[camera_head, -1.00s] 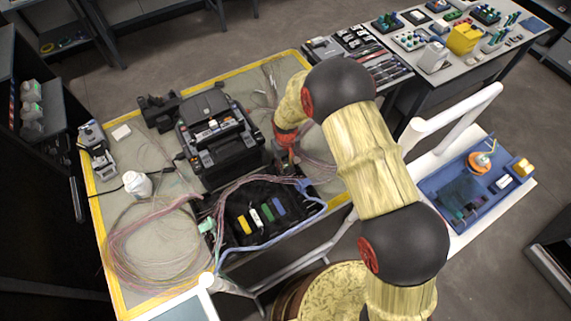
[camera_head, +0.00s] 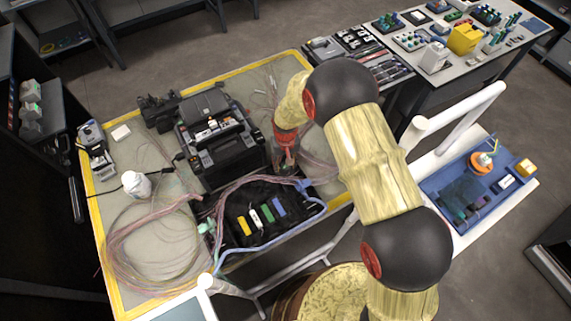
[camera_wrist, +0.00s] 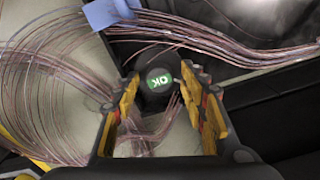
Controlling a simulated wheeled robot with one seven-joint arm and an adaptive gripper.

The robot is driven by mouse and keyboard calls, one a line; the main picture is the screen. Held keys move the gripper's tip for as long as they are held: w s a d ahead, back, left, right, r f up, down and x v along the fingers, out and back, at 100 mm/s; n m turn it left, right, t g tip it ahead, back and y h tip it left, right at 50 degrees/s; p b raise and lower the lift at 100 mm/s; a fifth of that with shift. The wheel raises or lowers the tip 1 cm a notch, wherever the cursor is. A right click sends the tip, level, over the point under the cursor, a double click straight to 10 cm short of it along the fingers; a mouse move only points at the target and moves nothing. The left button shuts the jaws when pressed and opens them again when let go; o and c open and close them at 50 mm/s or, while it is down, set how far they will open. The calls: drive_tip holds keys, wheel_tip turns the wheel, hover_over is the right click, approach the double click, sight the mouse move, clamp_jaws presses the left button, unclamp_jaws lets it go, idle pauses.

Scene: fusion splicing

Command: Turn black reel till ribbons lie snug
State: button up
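A small black reel (camera_wrist: 157,92) with a green "OK" label shows in the wrist view, between and just beyond my fingertips. My gripper (camera_wrist: 160,78) has its yellow-and-black fingers spread on either side of it; firm contact is not clear. In the head view my gripper (camera_head: 286,166) points down at the worktable, behind the black tray; the reel is not discernible there. Thin pinkish ribbons (camera_wrist: 220,42) run past the reel in the wrist view, with wide loose loops (camera_wrist: 45,75) at left. In the head view ribbons (camera_head: 150,222) also loop at the table's left front.
A black splicing machine (camera_head: 225,140) stands left of my gripper. The black tray (camera_head: 235,212) with coloured pieces and a blue cable (camera_head: 275,240) lies in front. A white bottle (camera_head: 137,185) stands at left. A blue tray (camera_head: 430,185) is at right.

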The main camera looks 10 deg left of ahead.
sight(286, 166)
drive_tip(key=shift+r, duration=0.1)
wheel_tip(286, 166, up, 12)
idle(0.7)
idle(0.4)
drive_tip(key=s+d+r+m+t+b, duration=0.4)
drive_tip(key=s+d+r+b, duration=0.4)
drive_tip(key=s+d+r, duration=1.6)
drive_tip(key=shift+s+d+r+t, duration=0.3)
drive_tip(key=shift+d+t, duration=0.5)
drive_tip(key=shift+d, duration=0.3)
